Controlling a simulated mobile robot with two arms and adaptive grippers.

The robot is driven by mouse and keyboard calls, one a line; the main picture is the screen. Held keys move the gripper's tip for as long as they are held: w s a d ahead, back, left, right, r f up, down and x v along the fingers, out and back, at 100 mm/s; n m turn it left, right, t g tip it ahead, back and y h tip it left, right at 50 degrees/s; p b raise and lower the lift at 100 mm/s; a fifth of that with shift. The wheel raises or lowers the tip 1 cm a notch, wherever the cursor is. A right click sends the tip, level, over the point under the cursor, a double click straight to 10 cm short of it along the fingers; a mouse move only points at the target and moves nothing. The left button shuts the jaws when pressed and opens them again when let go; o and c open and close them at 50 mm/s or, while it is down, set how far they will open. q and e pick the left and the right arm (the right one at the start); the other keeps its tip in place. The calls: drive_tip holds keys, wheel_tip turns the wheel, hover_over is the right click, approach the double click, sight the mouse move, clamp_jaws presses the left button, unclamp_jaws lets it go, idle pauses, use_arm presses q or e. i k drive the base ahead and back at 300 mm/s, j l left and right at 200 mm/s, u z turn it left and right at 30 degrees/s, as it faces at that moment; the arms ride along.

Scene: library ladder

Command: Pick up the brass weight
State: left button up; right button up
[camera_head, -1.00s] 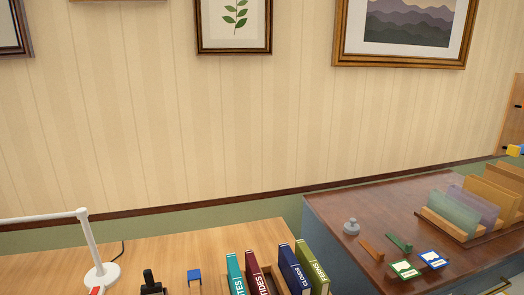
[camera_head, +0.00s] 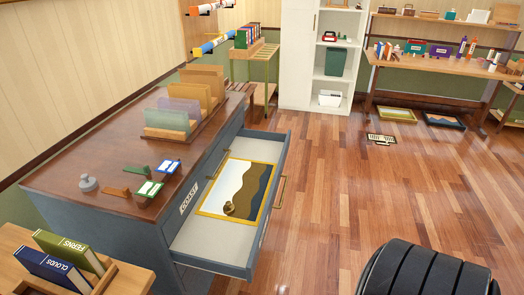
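A small round brass-brown object, which looks like the brass weight (camera_head: 229,208), sits on a gold-edged coast picture (camera_head: 212,202) in the open drawer (camera_head: 196,246) of the blue-grey cabinet. A grey knobbed weight (camera_head: 88,184) stands on the wooden cabinet top (camera_head: 65,172), near its left end. Neither of my grippers shows in the head view, so their state and what they hold are hidden.
The drawer juts right from the cabinet over open wooden floor (camera_head: 330,220). Upright dividers (camera_head: 178,112) and small cards stand on the cabinet top. Books (camera_head: 60,262) are at lower left. Shelves (camera_head: 336,60) and a bench (camera_head: 440,72) stand at the back.

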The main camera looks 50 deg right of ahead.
sight(228, 209)
drive_tip(key=z, duration=1.15)
drive_tip(key=u, duration=0.4)
drive_tip(key=i+l+u, duration=0.2)
drive_tip(key=l+u, duration=0.15)
drive_tip(key=u, duration=0.15)
drive_tip(key=i+l+u, duration=0.1)
drive_tip(key=l+u, duration=0.85)
drive_tip(key=i+j, duration=0.05)
drive_tip(key=j, duration=0.05)
